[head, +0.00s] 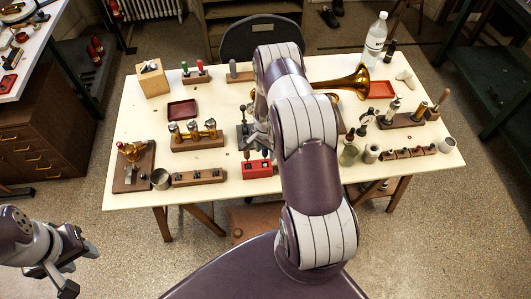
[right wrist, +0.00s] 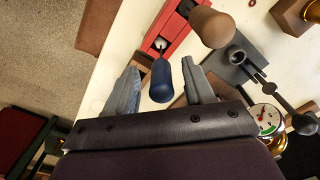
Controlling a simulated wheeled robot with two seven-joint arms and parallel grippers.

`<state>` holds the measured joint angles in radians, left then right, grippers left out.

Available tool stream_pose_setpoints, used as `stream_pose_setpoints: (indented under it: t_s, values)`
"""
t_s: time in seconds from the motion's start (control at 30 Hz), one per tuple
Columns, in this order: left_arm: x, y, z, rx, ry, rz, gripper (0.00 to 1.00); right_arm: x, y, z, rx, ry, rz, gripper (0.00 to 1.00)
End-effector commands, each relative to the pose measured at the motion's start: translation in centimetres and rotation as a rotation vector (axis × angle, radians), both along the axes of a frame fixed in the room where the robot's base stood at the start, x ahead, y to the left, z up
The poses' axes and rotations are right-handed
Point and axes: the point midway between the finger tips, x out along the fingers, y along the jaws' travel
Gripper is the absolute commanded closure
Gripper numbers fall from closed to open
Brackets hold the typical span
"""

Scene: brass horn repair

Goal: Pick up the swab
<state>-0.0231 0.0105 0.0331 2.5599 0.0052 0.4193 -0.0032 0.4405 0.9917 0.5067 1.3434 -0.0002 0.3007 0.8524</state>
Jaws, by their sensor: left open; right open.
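I cannot tell for sure which thing is the swab. In the right wrist view, a tool with a dark blue handle (right wrist: 161,82) stands in a red stand (right wrist: 172,35), beside a tool with a wooden handle (right wrist: 212,27). My right gripper (right wrist: 160,66) is open, one finger on each side of the blue handle, with gaps visible. The red stand also shows in the head view (head: 257,168), at the table's front middle; my right arm hides much around it. My left gripper (head: 78,270) is open and empty, low at the left, away from the table.
The cream table (head: 222,92) holds several tool racks, a brass horn (head: 345,83), a bottle (head: 375,40) and a dark red tray (head: 182,109). A grey metal fixture (right wrist: 238,62) stands close to the right finger. A pressure gauge (right wrist: 267,118) is near it.

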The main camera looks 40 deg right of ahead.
Motion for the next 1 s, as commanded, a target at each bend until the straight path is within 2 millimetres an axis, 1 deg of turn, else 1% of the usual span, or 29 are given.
stream_pose_setpoints:
  t_s: [0.03,0.1,0.27,0.37,0.4,0.43,0.67,0.77,0.87,1.0]
  values:
    - [0.0,0.0,0.3,0.000,0.000,0.000,0.57,0.0,0.0,-0.3,0.001,0.001,0.001,0.47]
    - [0.0,0.0,0.3,0.000,0.001,0.000,0.57,0.0,0.0,-0.7,-0.001,-0.001,0.001,0.47]
    - [0.0,0.0,0.1,0.000,0.001,0.000,0.57,0.1,0.0,-0.7,-0.001,-0.001,0.001,0.47]
    - [0.0,0.0,0.1,0.000,0.001,0.000,0.57,0.1,0.0,-0.7,-0.001,-0.001,0.001,0.77]
    - [0.0,0.0,0.1,0.000,0.001,0.000,0.57,0.0,0.0,-0.7,-0.001,-0.001,0.001,0.90]
    - [0.0,0.0,0.1,0.000,0.001,0.000,0.57,0.0,0.0,-0.7,-0.001,-0.001,0.001,0.99]
    - [0.0,0.0,0.2,0.000,0.001,0.000,0.57,0.0,0.0,-0.7,-0.001,-0.001,0.001,1.00]
    - [0.0,0.0,0.4,0.000,0.001,0.000,0.57,0.1,0.0,-0.4,-0.001,-0.001,0.002,1.00]
    - [0.0,0.0,1.3,0.000,0.001,0.000,0.57,0.2,-0.2,1.0,-0.001,-0.002,0.004,1.00]
    - [0.0,0.0,3.2,0.000,0.001,0.000,0.57,0.4,-0.5,4.2,0.000,-0.002,0.010,1.00]
